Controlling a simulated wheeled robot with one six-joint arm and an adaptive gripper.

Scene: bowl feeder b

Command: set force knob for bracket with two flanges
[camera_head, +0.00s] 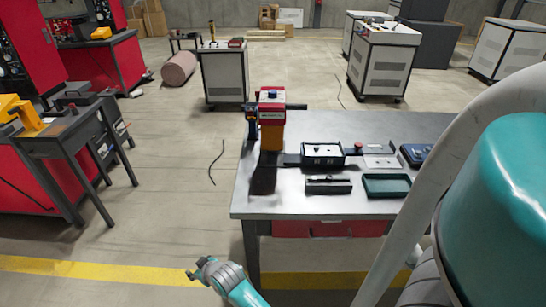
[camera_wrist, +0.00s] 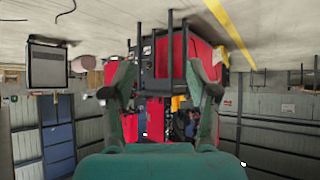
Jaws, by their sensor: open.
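A red and orange device (camera_head: 271,120) stands upright at the back left of the grey workbench (camera_head: 270,203). A small black control box (camera_head: 322,155) with a pale top face sits to its right; small marks on the face are too small to tell as knobs. No bracket with two flanges can be made out for certain. My gripper (camera_wrist: 160,75) is open and empty in the wrist view, its two fingers spread apart, facing red equipment far off. In the head view, a teal and grey part of my arm shows low, in front of the bench and apart from it.
A dark bar-shaped part (camera_head: 328,186) and a green tray (camera_head: 387,186) lie along the bench front. A red button (camera_head: 358,147) and a dark blue device (camera_head: 415,154) stand behind. A side table (camera_head: 72,140) is at left. Open floor lies left of the bench.

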